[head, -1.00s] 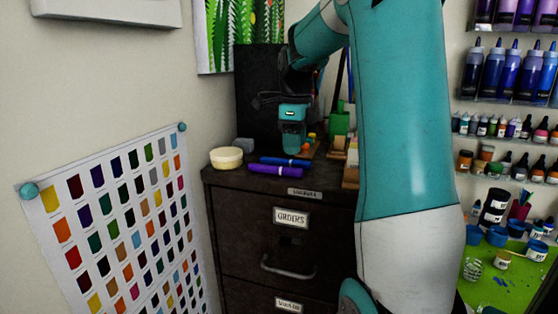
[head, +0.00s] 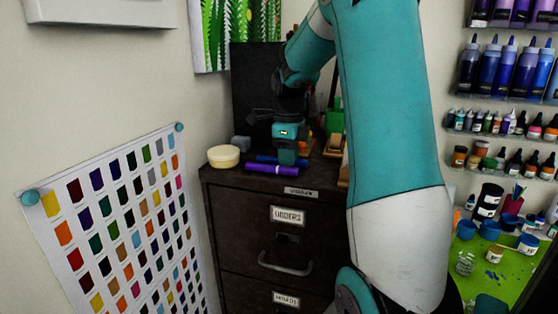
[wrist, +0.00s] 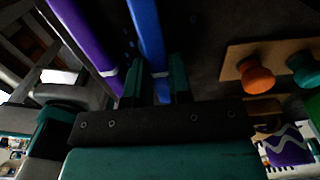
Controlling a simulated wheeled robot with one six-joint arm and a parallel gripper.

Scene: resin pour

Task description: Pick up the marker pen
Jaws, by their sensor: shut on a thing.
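Two marker pens lie side by side on the dark cabinet top: a purple marker (head: 257,169) in front and a blue marker (head: 267,158) just behind it. In the wrist view, the purple marker (wrist: 85,32) runs to the left of the blue marker (wrist: 146,30). My gripper (wrist: 156,75) has its two teal fingers closed around the blue marker, one on each side. The purple marker lies outside the fingers. In the head view, my gripper (head: 286,157) is low over the cabinet top and hides part of the blue marker.
A cream round tub (head: 223,157) and a small grey block (head: 241,142) stand left of the markers. In the wrist view, a wooden board with an orange knob (wrist: 255,76) and a teal knob (wrist: 304,67) lies to the right. The dark filing cabinet (head: 240,215) has its front edge close to the purple marker.

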